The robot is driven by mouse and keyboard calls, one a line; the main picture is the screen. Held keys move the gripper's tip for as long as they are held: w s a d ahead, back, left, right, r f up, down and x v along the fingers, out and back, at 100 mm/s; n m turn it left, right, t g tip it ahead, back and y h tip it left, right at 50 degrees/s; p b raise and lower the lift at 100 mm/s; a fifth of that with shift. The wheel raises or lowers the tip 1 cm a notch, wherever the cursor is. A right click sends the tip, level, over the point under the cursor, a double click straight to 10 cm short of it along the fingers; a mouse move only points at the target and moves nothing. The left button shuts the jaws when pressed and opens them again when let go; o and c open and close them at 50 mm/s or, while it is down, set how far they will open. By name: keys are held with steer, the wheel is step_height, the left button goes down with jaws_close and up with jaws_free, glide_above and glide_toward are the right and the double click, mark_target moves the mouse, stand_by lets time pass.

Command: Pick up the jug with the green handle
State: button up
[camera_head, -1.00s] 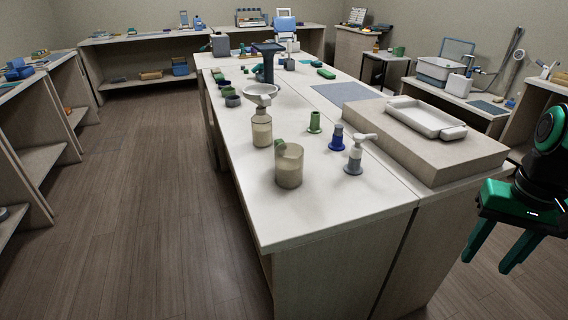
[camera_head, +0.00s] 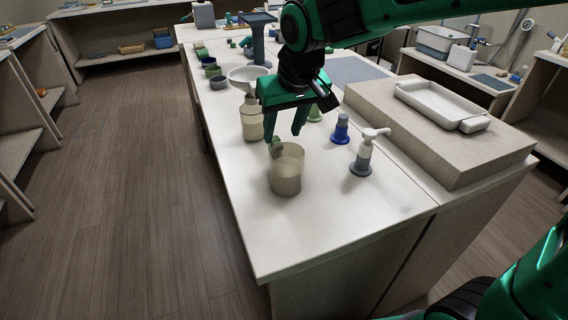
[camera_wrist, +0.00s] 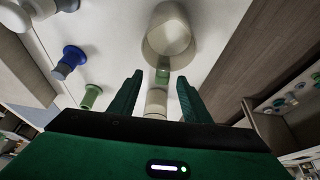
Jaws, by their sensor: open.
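The jug (camera_head: 287,172) is a translucent beige cup near the front left edge of the white table. Its small green handle (camera_head: 276,147) is on the side facing the back left. My gripper (camera_head: 284,138) is open and empty, just above and behind the jug, its fingers pointing down. In the wrist view the jug (camera_wrist: 170,32) is at the top centre. There its green handle (camera_wrist: 163,75) shows between the two fingers (camera_wrist: 158,92), and I cannot tell how deep it lies between them.
A bottle with a funnel-like top (camera_head: 251,122) stands close behind the jug. A green piece (camera_head: 315,114), a blue piece (camera_head: 340,130) and a grey-and-white pump bottle (camera_head: 363,156) stand to the right. A raised slab bears a white tray (camera_head: 437,104). The table's front is clear.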

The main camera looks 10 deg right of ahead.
mark_target(277, 142)
steer(key=x, duration=0.2)
steer(key=shift+w+a+f, duration=0.1)
steer(key=shift+a+f, duration=0.2)
steer(key=shift+f, duration=0.05)
steer(key=shift+x, duration=2.6)
steer(key=shift+c, duration=0.4)
jaws_close()
steer(key=shift+r, duration=0.1)
